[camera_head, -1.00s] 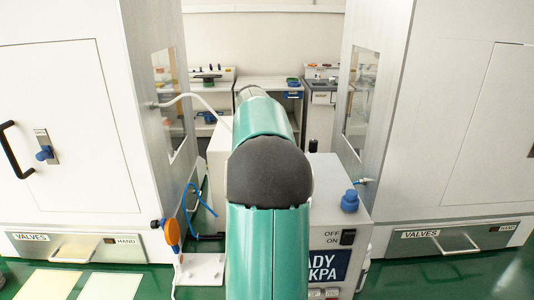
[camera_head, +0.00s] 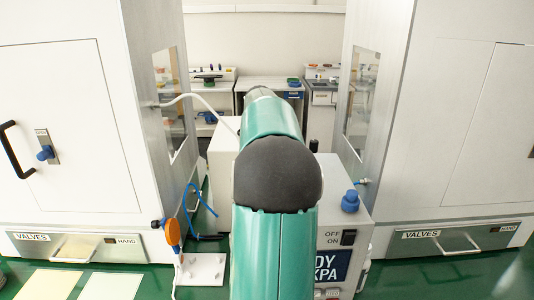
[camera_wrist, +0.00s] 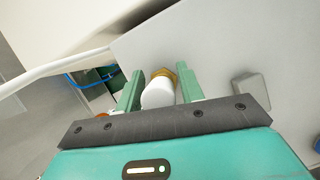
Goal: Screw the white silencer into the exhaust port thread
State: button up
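In the wrist view, the white silencer (camera_wrist: 158,93) is a short white cylinder between the two green fingers of my gripper (camera_wrist: 160,88). The fingers lie close on both sides of it, and the gripper looks shut on it. A brass-coloured ring (camera_wrist: 163,73) shows at its far end, close to a pale grey panel (camera_wrist: 215,45). I cannot tell whether the ring is the silencer's own thread or the exhaust port. The port thread itself is not clearly visible. In the head view my arm hides the gripper and silencer.
A pale hose (camera_wrist: 55,66) and a blue tube (camera_wrist: 85,80) run left of the gripper. A grey block (camera_wrist: 252,90) sits on the panel at right. In the head view, a grey unit with an OFF/ON switch (camera_head: 348,237) and blue knob (camera_head: 350,201) stands between two tall white cabinets.

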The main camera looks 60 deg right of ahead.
jog(key=c, duration=0.6)
jog(key=shift+o, duration=0.3)
jog(key=shift+m+g, duration=0.4)
jog(key=shift+m, duration=0.5)
jog(key=shift+s+m+g, duration=0.1)
jog(key=shift+m+g, duration=0.2)
jog(key=shift+m, duration=0.5)
jog(key=shift+m+g, duration=0.3)
jog(key=shift+m, duration=0.6)
jog(key=shift+f, duration=0.1)
